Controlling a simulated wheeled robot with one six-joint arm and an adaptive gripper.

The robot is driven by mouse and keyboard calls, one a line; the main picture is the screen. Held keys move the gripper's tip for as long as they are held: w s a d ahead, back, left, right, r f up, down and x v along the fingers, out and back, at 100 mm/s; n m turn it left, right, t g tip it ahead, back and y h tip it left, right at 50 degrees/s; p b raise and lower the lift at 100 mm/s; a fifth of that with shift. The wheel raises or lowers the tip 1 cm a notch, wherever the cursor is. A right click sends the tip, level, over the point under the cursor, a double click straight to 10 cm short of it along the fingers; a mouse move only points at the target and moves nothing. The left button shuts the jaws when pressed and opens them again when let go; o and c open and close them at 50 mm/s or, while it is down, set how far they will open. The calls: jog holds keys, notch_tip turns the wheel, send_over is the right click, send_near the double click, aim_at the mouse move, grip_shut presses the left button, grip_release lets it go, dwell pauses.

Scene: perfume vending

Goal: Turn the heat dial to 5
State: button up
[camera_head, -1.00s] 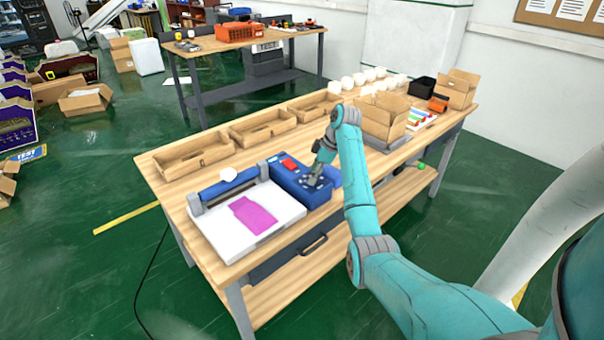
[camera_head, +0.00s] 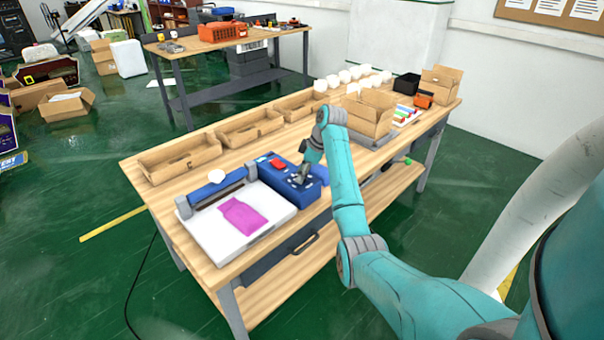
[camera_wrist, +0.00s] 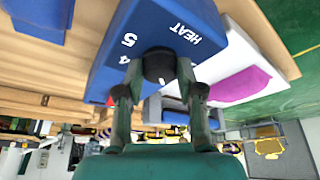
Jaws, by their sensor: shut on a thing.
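The blue heat unit (camera_head: 284,166) stands on the wooden workbench, and its face fills the upper middle of the wrist view (camera_wrist: 200,15). It bears the word HEAT and the printed numbers 5 and 4. The dark round heat dial (camera_wrist: 158,60) lies between my fingertips. My gripper (camera_wrist: 157,78) is shut on the dial, one finger on each side. In the head view my gripper (camera_head: 301,177) is at the top of the unit and hides the dial. I cannot tell for sure which number the dial points to.
A white press (camera_head: 215,240) with a magenta sheet (camera_head: 242,216) is just left of the unit. Open cardboard trays (camera_head: 250,127) line the bench behind. A cardboard box (camera_head: 370,112) and white round items (camera_head: 345,77) stand farther right.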

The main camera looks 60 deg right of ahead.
jog(key=m+h, duration=0.1)
jog(key=m, duration=0.3)
jog(key=shift+a+f+m+h, duration=0.1)
jog(key=shift+a+m+h, duration=0.05)
jog(key=shift+m+h, duration=0.2)
jog(key=m+h, duration=0.1)
jog(key=m, duration=0.2)
jog(key=shift+m, duration=0.25)
jog(key=m+h, duration=0.1)
jog(key=m, duration=0.2)
jog(key=shift+a+m+h, duration=0.1)
jog(key=shift+m+h, duration=0.2)
jog(key=shift+h, duration=0.05)
jog(key=m, duration=0.2)
jog(key=m+g+h, duration=0.1)
jog(key=m, duration=0.1)
jog(key=shift+w+a+m+g, duration=0.1)
jog(key=shift+m+g, duration=0.2)
jog(key=m+g, duration=0.1)
jog(key=m, duration=0.2)
jog(key=m+g, duration=0.1)
jog(key=m, duration=0.2)
jog(key=shift+w+h, duration=0.15)
jog(key=shift+h, duration=0.25)
jog(key=m+g, duration=0.1)
jog(key=m, duration=0.2)
jog(key=m+g, duration=0.1)
jog(key=m, duration=0.2)
jog(key=shift+w+m+g+y, duration=0.1)
jog(key=shift+m+g+y, duration=0.3)
